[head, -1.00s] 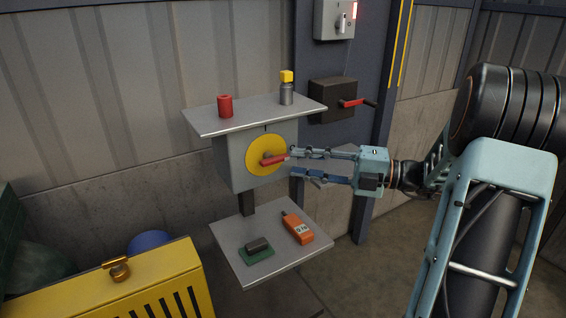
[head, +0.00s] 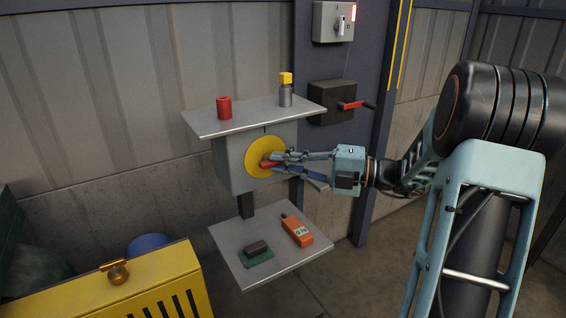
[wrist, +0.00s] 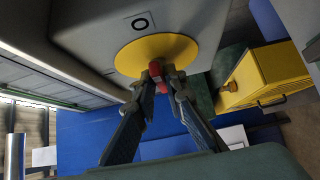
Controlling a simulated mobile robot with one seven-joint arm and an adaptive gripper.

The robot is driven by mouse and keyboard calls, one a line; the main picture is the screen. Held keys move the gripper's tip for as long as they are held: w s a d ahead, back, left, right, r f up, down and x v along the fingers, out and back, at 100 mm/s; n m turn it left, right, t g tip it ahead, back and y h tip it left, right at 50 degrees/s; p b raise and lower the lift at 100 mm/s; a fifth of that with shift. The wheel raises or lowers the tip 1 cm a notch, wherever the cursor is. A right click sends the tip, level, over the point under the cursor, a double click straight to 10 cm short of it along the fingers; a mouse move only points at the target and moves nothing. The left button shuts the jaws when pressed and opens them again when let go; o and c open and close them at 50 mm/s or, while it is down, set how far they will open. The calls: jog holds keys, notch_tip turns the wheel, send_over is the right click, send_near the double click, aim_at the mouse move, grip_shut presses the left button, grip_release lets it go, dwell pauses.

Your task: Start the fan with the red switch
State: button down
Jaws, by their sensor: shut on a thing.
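The red switch handle (head: 268,164) sits on a round yellow plate (head: 263,143) on the front of a grey box (head: 235,160). The handle points to the right and toward me in the head view. My gripper (head: 279,161) is shut on the red handle. In the wrist view the fingertips (wrist: 159,86) close on both sides of the red handle (wrist: 156,70), in front of the yellow plate (wrist: 150,52). A black "O" mark shows on the box near the plate in the wrist view. I cannot make out a fan in these frames.
A lower shelf (head: 255,275) holds an orange meter (head: 297,229) and a green pad with a dark block. A dark box with a red lever (head: 350,105) is right.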

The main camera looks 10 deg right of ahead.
jog(key=shift+r+p, duration=0.25)
jog(key=shift+p, duration=0.5)
jog(key=r+n+h+p, duration=0.1)
jog(key=n+h+p, duration=0.1)
jog(key=p, duration=0.4)
jog(key=shift+a+r+g, duration=0.1)
jog(key=shift+a+g, duration=0.05)
jog(key=shift+g, duration=0.25)
jog(key=shift+s+a+r+n+t+h+p, duration=0.1)
jog(key=shift+s+a+n+t+h+p, duration=0.2)
jog(key=shift+n+h+p, duration=1.2)
jog(key=shift+w+a+r+n+t+h+p, duration=0.1)
jog(key=shift+a+n+h+p, duration=0.5)
jog(key=shift+h, duration=1.55)
jog(key=shift+s+a+n+t+h+p, duration=0.1)
jog(key=shift+s+n+t+h+p, duration=0.1)
jog(key=shift+n+h+p, duration=1.4)
jog(key=shift+h+b, duration=0.35)
jog(key=shift+h, duration=0.1)
